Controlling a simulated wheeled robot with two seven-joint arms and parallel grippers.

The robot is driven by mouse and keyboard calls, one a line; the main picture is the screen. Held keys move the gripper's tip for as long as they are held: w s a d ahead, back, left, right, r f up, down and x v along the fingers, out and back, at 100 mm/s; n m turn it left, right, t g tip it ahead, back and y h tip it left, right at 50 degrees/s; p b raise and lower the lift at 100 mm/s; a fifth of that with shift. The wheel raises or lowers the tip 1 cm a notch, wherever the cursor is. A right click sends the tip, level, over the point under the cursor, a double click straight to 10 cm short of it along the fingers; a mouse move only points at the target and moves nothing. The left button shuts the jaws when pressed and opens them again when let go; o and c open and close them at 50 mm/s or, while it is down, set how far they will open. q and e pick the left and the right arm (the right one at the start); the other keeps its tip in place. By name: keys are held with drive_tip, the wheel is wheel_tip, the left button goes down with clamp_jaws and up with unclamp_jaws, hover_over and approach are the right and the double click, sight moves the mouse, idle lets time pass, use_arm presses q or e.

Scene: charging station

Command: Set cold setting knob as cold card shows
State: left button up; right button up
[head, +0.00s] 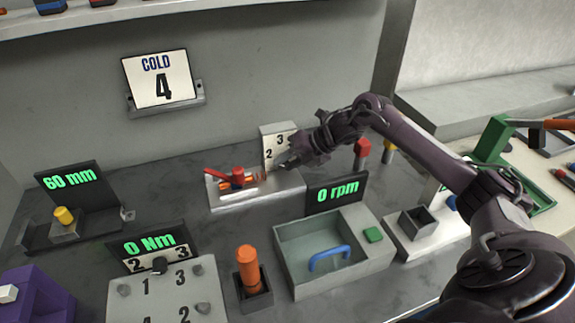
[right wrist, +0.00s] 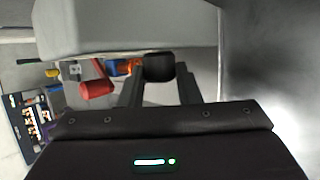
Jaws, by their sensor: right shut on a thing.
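The cold card (head: 160,80) on the back wall reads COLD 4. A pale upright block with a dial face (head: 268,140) stands behind a white tray-like base; its digits 2 and 3 show. My right gripper (head: 290,163) is at this face and hides the rest of the dial. In the right wrist view, the dark round cold setting knob (right wrist: 159,67) sits between my two fingers, which are shut on it, beside the pale block (right wrist: 125,25). The knob's pointing direction is hidden. My left gripper is not in view.
A red-handled part (head: 237,175) lies close to the left of my gripper. In front are a grey bin (head: 290,270) with a blue handle, a 0 rpm display (head: 336,193) and an orange cylinder (head: 248,268). A green frame (head: 492,140) stands right of my arm.

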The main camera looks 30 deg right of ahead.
idle(0.4)
drive_tip(key=o, duration=1)
drive_tip(key=shift+b+v, duration=0.6)
drive_tip(key=shift+v, duration=3.35)
drive_tip(key=shift+f, duration=0.1)
